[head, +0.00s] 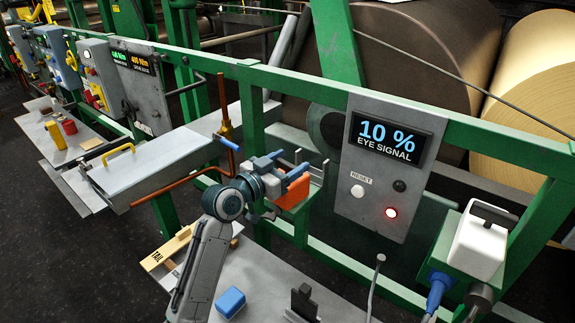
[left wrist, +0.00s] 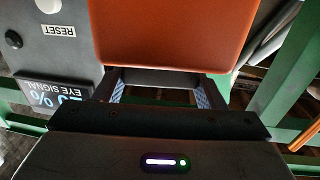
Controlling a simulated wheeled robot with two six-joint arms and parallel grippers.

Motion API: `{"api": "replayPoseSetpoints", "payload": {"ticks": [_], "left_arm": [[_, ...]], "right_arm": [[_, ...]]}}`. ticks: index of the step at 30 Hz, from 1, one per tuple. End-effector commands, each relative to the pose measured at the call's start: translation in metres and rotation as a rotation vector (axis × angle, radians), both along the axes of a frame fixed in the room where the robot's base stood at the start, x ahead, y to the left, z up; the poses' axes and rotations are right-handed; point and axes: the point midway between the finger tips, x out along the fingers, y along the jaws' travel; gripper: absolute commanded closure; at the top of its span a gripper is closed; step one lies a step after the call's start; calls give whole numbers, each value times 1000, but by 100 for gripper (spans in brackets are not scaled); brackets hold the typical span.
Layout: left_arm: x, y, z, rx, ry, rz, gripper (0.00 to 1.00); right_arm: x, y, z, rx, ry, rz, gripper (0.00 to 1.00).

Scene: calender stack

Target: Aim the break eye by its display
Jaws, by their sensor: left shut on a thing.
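The orange eye housing (head: 294,194) stands at the green rail, left of the grey display panel. My left gripper (head: 284,181) is shut on it; in the left wrist view the orange housing (left wrist: 172,35) fills the top middle between the two fingers (left wrist: 158,90). The housing's front and its exact aim are hidden. The display (head: 388,138) reads 10 % EYE SIGNAL in blue and white. It also shows upside down and partly cut off in the left wrist view (left wrist: 52,97). My right gripper is not in view.
Below the display are a white RESET button (head: 357,191) and a lit red lamp (head: 391,212). A white box with a dark handle (head: 480,240) is at the right. A blue block (head: 230,301) and a black stand (head: 303,302) are on the lower table. Large rolls stand behind the rail.

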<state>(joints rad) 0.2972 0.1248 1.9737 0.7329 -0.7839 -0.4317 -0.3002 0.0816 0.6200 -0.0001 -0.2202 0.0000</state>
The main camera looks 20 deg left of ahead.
Motion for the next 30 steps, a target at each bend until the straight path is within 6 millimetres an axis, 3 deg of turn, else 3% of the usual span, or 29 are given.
{"api": "replayPoseSetpoints", "payload": {"ticks": [1, 4, 16, 30], "left_arm": [[0, 0, 0, 0, 1, 0, 34], [0, 0, 0, 0, 1, 0, 15], [-7, 4, -2, 3, 0, 2, 15], [-79, 40, -3, 6, 0, 1, 15]], "right_arm": [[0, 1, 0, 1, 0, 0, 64], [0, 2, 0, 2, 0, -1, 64], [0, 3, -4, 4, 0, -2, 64], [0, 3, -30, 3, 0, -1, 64]]}}
